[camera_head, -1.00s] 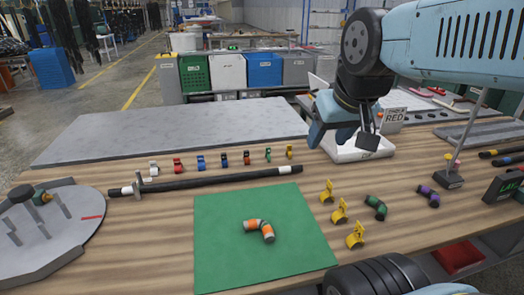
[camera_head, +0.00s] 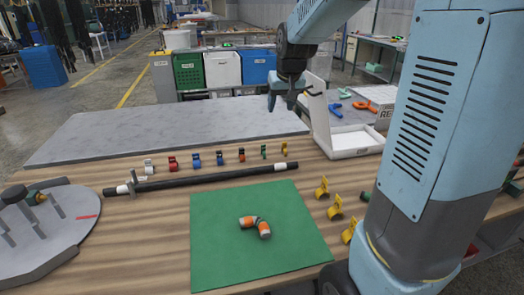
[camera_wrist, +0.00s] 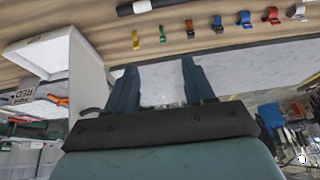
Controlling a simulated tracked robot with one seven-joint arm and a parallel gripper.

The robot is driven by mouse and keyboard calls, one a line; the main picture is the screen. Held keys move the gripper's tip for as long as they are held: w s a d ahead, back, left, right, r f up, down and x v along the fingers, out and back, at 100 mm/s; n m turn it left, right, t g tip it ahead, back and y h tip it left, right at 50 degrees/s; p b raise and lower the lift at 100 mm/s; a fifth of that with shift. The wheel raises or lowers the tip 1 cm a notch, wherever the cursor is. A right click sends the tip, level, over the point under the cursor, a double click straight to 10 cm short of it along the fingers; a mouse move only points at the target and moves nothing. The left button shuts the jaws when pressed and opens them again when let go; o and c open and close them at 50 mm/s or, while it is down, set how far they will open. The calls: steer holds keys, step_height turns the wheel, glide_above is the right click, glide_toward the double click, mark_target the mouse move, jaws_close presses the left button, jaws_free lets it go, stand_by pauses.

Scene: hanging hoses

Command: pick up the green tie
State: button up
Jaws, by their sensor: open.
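The green tie (camera_head: 264,152) stands on the wooden table, between an orange tie (camera_head: 242,155) and a yellow tie (camera_head: 284,149) in a row of small coloured ties. In the wrist view the green tie (camera_wrist: 162,37) shows beyond the gap between my fingers, near the top. My gripper (camera_head: 280,104) is open and empty, raised above the table behind the row and apart from the green tie. Both fingers of my gripper (camera_wrist: 159,65) show in the wrist view, spread wide.
A black hose (camera_head: 200,180) lies in front of the row. A green mat (camera_head: 220,260) holds a bent orange-and-grey piece (camera_head: 256,226). A white open box (camera_head: 352,140) stands right of the row. A grey slab (camera_head: 180,135) lies behind. My arm hides the right side.

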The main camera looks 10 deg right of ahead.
glide_toward(263, 145)
steer(key=shift+g, duration=0.3)
steer(key=x, duration=0.7)
steer(key=w+x, duration=0.1)
steer(key=x, duration=0.2)
steer(key=shift+d, duration=0.15)
jaws_close()
